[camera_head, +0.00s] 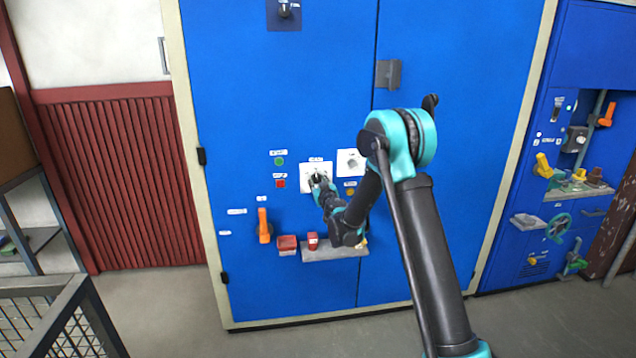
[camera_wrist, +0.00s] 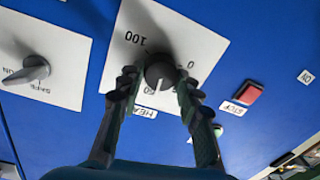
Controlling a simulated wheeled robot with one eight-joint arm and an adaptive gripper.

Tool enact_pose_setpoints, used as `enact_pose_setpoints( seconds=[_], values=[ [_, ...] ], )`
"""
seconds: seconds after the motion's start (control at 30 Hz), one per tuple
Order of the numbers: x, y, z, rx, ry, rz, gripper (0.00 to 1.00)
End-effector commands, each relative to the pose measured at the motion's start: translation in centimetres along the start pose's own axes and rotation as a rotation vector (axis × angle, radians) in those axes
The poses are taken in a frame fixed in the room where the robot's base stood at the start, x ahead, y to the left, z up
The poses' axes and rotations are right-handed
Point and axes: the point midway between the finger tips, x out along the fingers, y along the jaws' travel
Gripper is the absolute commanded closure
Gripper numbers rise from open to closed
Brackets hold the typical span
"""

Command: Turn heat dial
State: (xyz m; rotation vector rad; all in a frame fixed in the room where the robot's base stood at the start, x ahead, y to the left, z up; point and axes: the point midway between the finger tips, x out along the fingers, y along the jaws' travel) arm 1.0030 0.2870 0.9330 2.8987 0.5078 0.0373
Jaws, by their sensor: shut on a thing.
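The heat dial (camera_wrist: 160,70) is a round dark grey knob on a white scale plate (camera_wrist: 165,25). The plate appears upside down in the wrist view, with 100 at upper left and 0 at right. A white pointer line on the knob points toward the bottom of the picture, near partly hidden figures. My gripper (camera_wrist: 159,80) is shut on the knob, one finger on each side. In the head view my gripper (camera_head: 318,182) reaches the white plate (camera_head: 306,173) on the blue cabinet, and it hides most of the knob.
A second plate with a grey SAFE/RUN switch (camera_wrist: 32,72) is beside the dial. A red STOP button (camera_wrist: 248,93) is on the other side. Below the dial are an orange handle (camera_head: 264,226) and a small grey shelf (camera_head: 335,250).

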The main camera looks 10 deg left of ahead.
Motion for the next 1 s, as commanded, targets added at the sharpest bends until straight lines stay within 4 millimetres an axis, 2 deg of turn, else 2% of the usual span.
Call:
enact_pose_setpoints(
  seconds=[1.0],
  values=[
    [-0.01, -0.38, -0.05, -0.926, -0.061, -0.005, 0.95]
  ],
)
